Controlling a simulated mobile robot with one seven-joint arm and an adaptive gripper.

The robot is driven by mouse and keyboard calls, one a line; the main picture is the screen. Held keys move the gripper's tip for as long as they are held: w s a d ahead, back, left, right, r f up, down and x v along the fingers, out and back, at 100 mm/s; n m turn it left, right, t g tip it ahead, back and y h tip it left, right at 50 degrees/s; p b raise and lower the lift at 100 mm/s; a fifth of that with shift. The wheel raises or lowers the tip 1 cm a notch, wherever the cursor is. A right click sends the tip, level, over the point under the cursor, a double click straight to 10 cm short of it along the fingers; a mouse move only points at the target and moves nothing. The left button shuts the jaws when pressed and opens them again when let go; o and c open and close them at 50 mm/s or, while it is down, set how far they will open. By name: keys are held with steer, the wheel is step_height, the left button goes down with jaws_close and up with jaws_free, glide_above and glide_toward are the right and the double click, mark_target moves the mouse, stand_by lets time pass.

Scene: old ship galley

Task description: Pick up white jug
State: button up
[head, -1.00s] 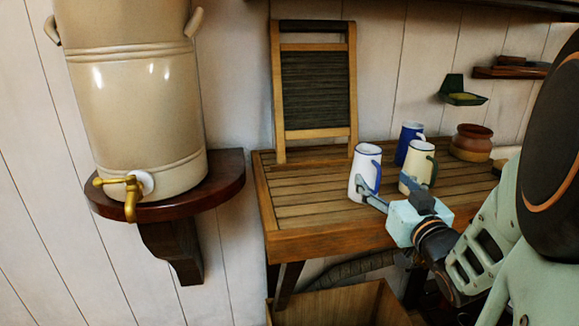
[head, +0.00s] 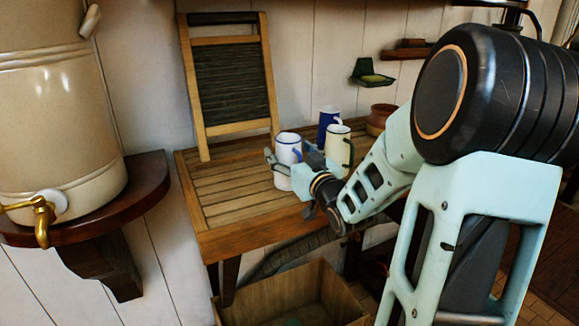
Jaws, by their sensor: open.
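The white jug (head: 287,143) with a blue rim and blue handle stands upright on the slatted wooden table (head: 225,205). My gripper (head: 289,160) is open at the jug, with one finger across its near left side and the other by its right side. The gripper hides the jug's middle, and I cannot tell whether the fingers touch it.
A cream jug (head: 338,145) with a dark handle stands close on the right, with a blue jug (head: 327,122) behind. A brown pot (head: 379,118) is farther right. A washboard (head: 230,85) leans at the back. A wooden crate (head: 290,290) is below. The table's left part is clear.

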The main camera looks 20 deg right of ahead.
steer(key=shift+c, duration=0.3)
steer(key=c, duration=1.6)
steer(key=shift+r, duration=0.2)
